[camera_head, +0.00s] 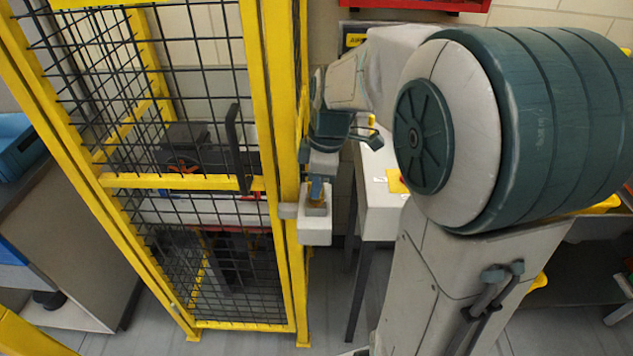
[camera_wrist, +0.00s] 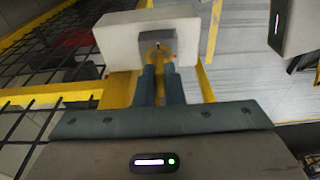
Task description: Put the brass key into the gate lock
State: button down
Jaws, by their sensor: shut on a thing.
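The gate lock is a pale box (camera_head: 314,230) on the yellow post of the mesh gate (camera_head: 185,181). The lock also shows in the wrist view (camera_wrist: 115,42), with a darker plate at its middle. My gripper (camera_head: 317,190) is at the lock's top face, its fingers pointing down at it. In the wrist view its two blue-grey fingers (camera_wrist: 160,75) are shut on the brass key (camera_wrist: 157,50). The key is at the lock's plate. Its far end is hidden, so I cannot tell how deep it sits in the lock.
A yellow-framed black mesh fence stands left of the lock, with dark machinery behind it. A white table (camera_head: 378,205) with a small yellow item (camera_head: 396,181) stands just right of the lock. A red tray (camera_head: 415,4) is at the top. Open floor shows below.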

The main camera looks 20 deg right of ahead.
jog(key=shift+f+b, duration=0.3)
jog(key=shift+f, duration=0.1)
jog(key=c, duration=1.5)
grip_release()
jog(key=shift+r, duration=0.1)
jog(key=shift+o, duration=0.2)
notch_tip(320, 180, up, 14)
jog(key=d, duration=0.2)
jog(key=shift+s, duration=0.35)
jog(key=shift+f, duration=0.2)
jog(key=s+a+f+m+t+h, duration=0.1)
jog(key=s+a+f+m+t, duration=0.1)
jog(key=s+f+m, duration=1)
jog(key=shift+s+f+m+h, duration=0.4)
jog(key=shift+s+m, duration=0.45)
jog(key=shift+m, duration=0.35)
